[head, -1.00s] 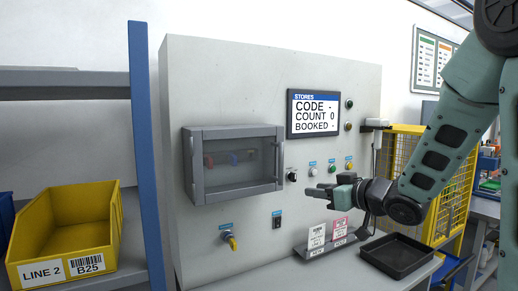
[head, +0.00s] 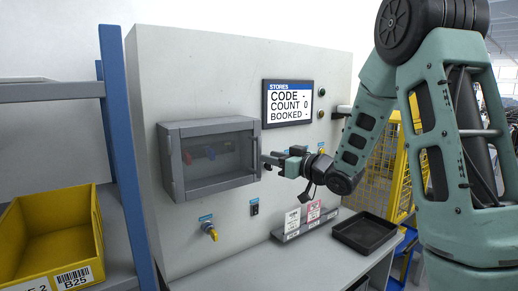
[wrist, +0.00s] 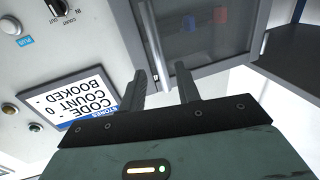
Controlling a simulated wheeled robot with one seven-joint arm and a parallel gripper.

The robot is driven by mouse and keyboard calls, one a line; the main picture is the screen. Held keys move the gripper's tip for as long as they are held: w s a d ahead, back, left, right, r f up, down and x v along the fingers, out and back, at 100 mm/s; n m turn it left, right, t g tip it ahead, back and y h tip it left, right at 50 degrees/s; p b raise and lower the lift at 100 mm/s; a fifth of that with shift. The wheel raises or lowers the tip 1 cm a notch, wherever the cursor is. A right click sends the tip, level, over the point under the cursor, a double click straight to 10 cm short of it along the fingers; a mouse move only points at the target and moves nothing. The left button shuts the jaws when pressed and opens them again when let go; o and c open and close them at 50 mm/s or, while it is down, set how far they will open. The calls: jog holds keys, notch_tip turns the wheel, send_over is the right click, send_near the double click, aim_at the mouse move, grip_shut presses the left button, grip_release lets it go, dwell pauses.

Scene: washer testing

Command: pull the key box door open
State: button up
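The key box (head: 210,188) is a grey frame with a clear door on the pale panel. Its door looks shut. A slim vertical handle (head: 257,150) runs along the door's right edge, and a grey bar at the door's edge also shows in the wrist view (wrist: 149,38). Red and blue items (head: 211,153) show through the pane. My gripper (head: 267,161) is just right of the handle, pointing left. In the wrist view, its two dark fingers (wrist: 163,90) are apart with a gap between them. The bar's end lies near this gap; I cannot tell whether they touch.
A stores screen (head: 288,102) is above my gripper. Below are a yellow-handled knob (head: 210,231), a card stand (head: 305,227) and a black tray (head: 366,233). A blue post (head: 127,150) and yellow bin (head: 45,235) stand at left.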

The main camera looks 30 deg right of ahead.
aim_at(259, 154)
jog(key=p+x, duration=0.1)
jog(key=x, duration=0.4)
jog(key=shift+w+a+p, duration=0.1)
jog(key=shift+w+p, duration=0.25)
grip_shut()
